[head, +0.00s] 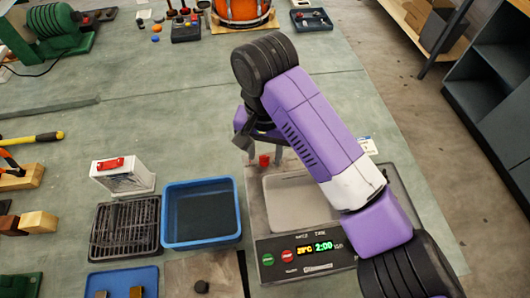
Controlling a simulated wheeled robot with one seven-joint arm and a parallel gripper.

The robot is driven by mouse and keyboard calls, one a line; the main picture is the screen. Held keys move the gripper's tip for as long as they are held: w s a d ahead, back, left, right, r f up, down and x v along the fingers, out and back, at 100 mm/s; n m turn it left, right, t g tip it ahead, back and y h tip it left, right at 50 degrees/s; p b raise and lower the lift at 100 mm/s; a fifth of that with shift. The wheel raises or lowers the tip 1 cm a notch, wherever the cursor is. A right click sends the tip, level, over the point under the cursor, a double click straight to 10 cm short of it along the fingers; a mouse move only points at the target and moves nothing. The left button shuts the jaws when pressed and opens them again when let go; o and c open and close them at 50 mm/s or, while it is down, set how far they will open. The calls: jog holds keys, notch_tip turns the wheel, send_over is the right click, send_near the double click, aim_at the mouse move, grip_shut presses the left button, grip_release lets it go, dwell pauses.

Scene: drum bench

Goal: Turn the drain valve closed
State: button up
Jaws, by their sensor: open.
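A small red part (264,161), which looks like the drain valve's handle, stands at the back left of a grey bath unit (258,205) with a lit display. Its exact turn angle is too small to tell. My gripper (265,153) points down right at the red part, with its fingers apart on either side of it in the picture. I cannot tell whether the fingers touch it. My purple arm covers the right part of the unit.
A blue tray (165,212), a black wire rack (107,228) and a white box with a red top piece (122,177) stand to the left. An orange drum (242,10) stands at the back. The bench middle (160,110) is clear.

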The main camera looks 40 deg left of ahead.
jog(key=shift+f, duration=0.45)
grip_shut()
